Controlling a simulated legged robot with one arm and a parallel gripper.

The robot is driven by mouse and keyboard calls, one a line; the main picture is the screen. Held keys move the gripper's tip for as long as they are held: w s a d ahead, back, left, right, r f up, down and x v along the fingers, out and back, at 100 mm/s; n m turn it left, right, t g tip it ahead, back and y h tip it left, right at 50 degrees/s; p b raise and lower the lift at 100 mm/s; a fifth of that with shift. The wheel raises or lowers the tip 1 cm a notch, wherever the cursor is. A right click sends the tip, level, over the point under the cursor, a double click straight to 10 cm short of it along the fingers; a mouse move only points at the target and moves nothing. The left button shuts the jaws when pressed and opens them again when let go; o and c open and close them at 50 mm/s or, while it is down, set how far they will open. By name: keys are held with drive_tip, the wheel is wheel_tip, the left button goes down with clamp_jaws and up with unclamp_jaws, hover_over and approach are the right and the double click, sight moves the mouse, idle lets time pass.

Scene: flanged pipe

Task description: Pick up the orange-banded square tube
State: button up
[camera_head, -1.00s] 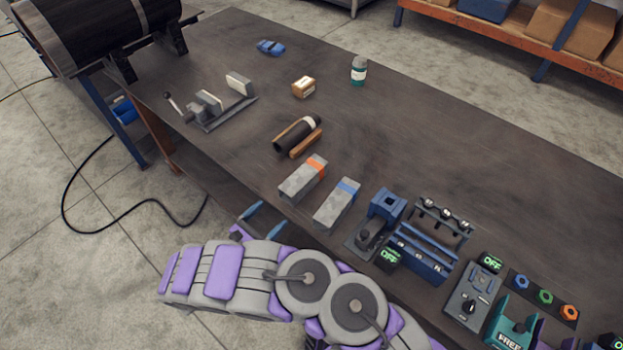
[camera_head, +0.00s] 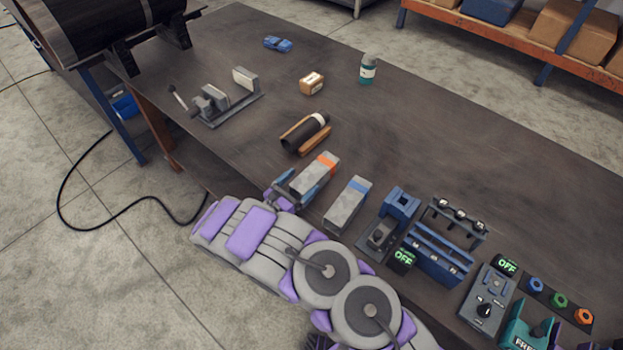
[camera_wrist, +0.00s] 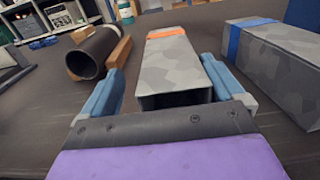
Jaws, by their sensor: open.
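The orange-banded square tube (camera_head: 315,174) is grey with an orange band near its far end and lies on the dark table. In the wrist view the tube (camera_wrist: 172,68) points its hollow near end at me. My gripper (camera_head: 298,186) is open at the tube's near end. In the wrist view the blue fingers of my gripper (camera_wrist: 160,90) stand on either side of the tube, with a gap visible on the left. The right finger is close to the tube; I cannot tell whether it touches.
A blue-banded square tube (camera_head: 347,204) lies just right. A black cylinder (camera_head: 306,132) rests on a wooden cradle beyond. Blue fixtures (camera_head: 433,245) crowd the right.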

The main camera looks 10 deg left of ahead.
sight(310, 180)
drive_tip(key=shift+w, duration=0.4)
drive_tip(key=shift+w+d, duration=0.15)
drive_tip(key=shift+d, duration=0.05)
drive_tip(key=shift+w+d+r, duration=0.1)
drive_tip(key=shift+d, duration=0.5)
drive_tip(key=shift+w+d+r, duration=0.1)
drive_tip(key=shift+d, duration=0.45)
drive_tip(key=shift+c, duration=0.2)
drive_tip(key=shift+s+d, duration=0.1)
drive_tip(key=shift+c, duration=1.6)
drive_tip(key=shift+a+f, duration=0.2)
drive_tip(key=shift+a, duration=0.8)
drive_tip(key=c, duration=0.4)
drive_tip(key=shift+c, duration=1)
drive_tip(key=shift+d+r, duration=0.1)
drive_tip(key=shift+d, duration=0.45)
drive_tip(key=c, duration=0.4)
drive_tip(key=shift+d, duration=0.1)
drive_tip(key=shift+c, duration=1.1)
